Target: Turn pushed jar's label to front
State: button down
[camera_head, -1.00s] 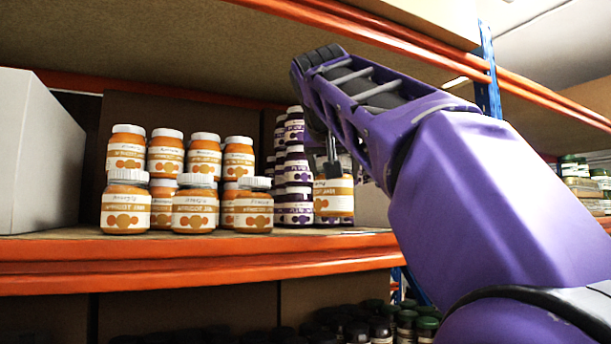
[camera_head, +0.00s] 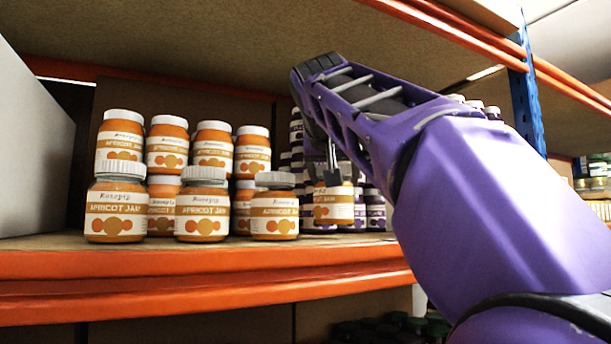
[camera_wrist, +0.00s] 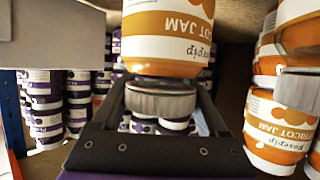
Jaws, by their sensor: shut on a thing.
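My gripper (camera_head: 332,168) reaches over the shelf from the right and is shut on an apricot jam jar (camera_head: 334,212). In the head view a finger and the arm hide part of this jar, but part of its white and orange label shows. In the wrist view the held jar (camera_wrist: 165,45) appears upside down, lid between the fingers, with its label text facing the camera. The head view does not show clearly whether its base touches the shelf. Other apricot jars (camera_head: 115,210) stand in stacked rows to the left, their labels facing front.
Dark purple-labelled jars (camera_head: 375,212) are stacked behind and right of the held jar. A grey box (camera_head: 30,150) stands at the far left. The orange shelf edge (camera_head: 200,265) runs along the front, with an orange beam (camera_head: 450,35) above and a blue post (camera_head: 525,90) right.

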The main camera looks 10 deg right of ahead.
jog(key=shift+f+b, duration=0.3)
jog(key=shift+f, duration=0.6)
jog(key=n+y, duration=0.2)
jog(key=y, duration=0.1)
jog(key=shift+a+r+t, duration=0.2)
jog(key=shift+a+t, duration=0.1)
jog(key=shift+t, duration=0.1)
jog(key=shift+n+p, duration=0.35)
jog(key=shift+n, duration=0.15)
jog(key=shift+a+f+y, duration=0.1)
jog(key=shift+y, duration=0.3)
jog(key=shift+f, duration=0.3)
grip_release()
jog(key=shift+w+f, duration=0.1)
jog(key=shift+f, duration=0.05)
